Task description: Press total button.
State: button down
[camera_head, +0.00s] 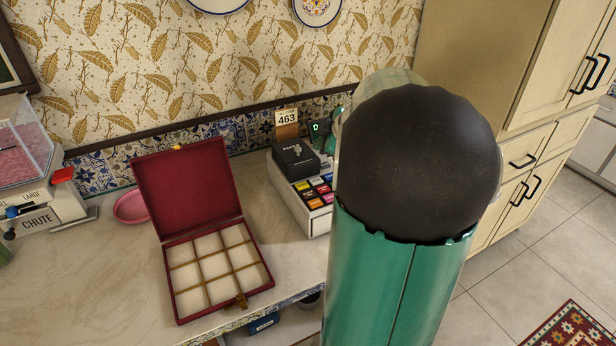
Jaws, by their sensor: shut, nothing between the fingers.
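A cash register (303,215) with a pale body stands on the counter, left of my arm. It has a block of coloured keys (314,190) in yellow, red, orange, pink and blue. The key labels are too small to read, so I cannot tell which one is the total button. A small dark display (321,131) with a green character shows behind the register, partly covered by my arm. The right side of the register is hidden behind my arm. My gripper does not show; the large teal and black arm link covers that area.
An open red box (181,313) with several empty compartments sits on the counter (120,290). A black box (295,157) sits on the register's back part. Cabinets (520,150) are right.

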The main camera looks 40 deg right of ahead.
aim_at(316, 181)
jog(key=shift+f, duration=4.4)
jog(key=shift+f, duration=0.4)
jog(key=shift+f, duration=0.35)
jog(key=shift+r, duration=0.8)
